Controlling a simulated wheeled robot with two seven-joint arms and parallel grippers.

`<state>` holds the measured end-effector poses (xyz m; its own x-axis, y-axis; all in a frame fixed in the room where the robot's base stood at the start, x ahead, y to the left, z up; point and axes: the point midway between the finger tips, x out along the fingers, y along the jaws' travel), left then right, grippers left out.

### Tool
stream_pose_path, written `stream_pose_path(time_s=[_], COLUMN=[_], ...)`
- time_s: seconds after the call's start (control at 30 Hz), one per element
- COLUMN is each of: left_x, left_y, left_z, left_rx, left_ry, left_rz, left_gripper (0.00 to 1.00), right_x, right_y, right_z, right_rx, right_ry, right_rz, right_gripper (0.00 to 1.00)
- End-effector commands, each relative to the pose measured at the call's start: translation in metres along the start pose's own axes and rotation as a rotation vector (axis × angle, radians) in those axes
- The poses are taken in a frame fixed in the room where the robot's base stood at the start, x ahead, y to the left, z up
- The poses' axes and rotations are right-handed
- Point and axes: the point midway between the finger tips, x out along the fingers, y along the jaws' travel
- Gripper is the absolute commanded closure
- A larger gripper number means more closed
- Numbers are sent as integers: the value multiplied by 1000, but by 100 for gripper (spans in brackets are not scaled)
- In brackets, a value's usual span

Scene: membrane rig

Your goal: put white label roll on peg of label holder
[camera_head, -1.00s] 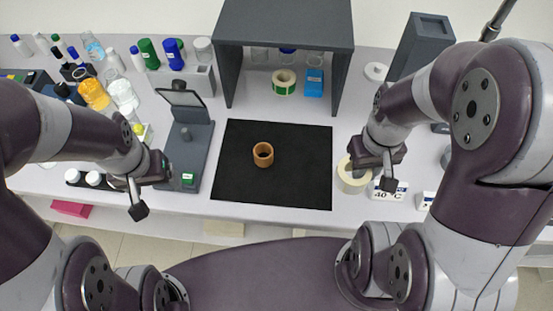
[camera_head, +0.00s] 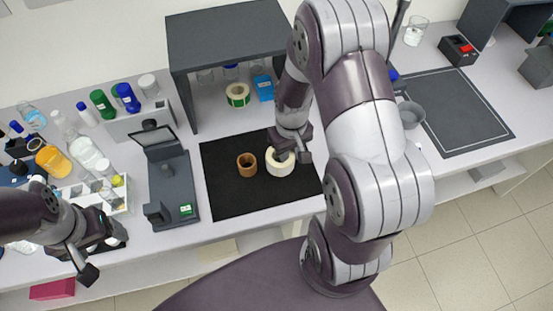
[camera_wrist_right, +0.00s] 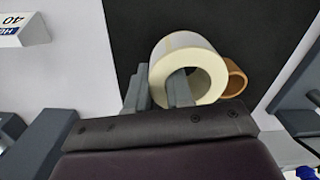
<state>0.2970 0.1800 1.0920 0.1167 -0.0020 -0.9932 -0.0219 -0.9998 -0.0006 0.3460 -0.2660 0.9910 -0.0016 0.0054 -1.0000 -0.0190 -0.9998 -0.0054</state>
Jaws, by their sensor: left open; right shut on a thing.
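The white label roll (camera_head: 280,168) is at the right part of the black mat, close to a brown ring. It also shows in the right wrist view (camera_wrist_right: 213,65), tipped toward the camera. My right gripper (camera_head: 294,155) is shut on its wall, one finger inside the hole and one outside. Whether the roll touches the mat is unclear. A grey stand (camera_head: 170,183) with a tilted panel, short dark stub and green display stands left of the mat; it may be the label holder, but no peg shows clearly. My left gripper (camera_head: 101,256) is open and empty at the lower left.
The brown ring (camera_head: 247,171) sits on the black mat (camera_head: 232,200). A grey shelf frame (camera_head: 183,95) stands behind, with a green-rimmed roll (camera_head: 238,100) and a blue box (camera_head: 264,92) beneath. Bottles crowd the left. The mat's front part is clear.

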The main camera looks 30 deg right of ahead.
Motion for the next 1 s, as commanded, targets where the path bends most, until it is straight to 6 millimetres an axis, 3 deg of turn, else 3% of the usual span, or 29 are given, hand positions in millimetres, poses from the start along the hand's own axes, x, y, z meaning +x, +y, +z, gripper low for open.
stream_pose_path(time_s=[0.2,0.43,0.8,0.83,0.9,1.0], left_x=[-4,-11,-7,-8,-8,-8], left_y=[0,0,0,0,0,0], left_z=[0,-1,-1,-1,-1,-1], left_rx=[0,0,0,0,0,0], left_ry=[0,0,0,0,0,0], left_rz=[0,0,0,0,0,0], left_gripper=[20,20,20,20,20,20], right_x=[15,50,57,56,56,56], right_y=[-14,-14,-14,-14,-14,-14], right_z=[-15,-15,-15,-15,-15,-15], right_rx=[1,2,2,2,2,2], right_ry=[-2,-1,1,1,1,1], right_rz=[0,0,0,0,0,0], right_gripper=[100,100,100,73,53,53])
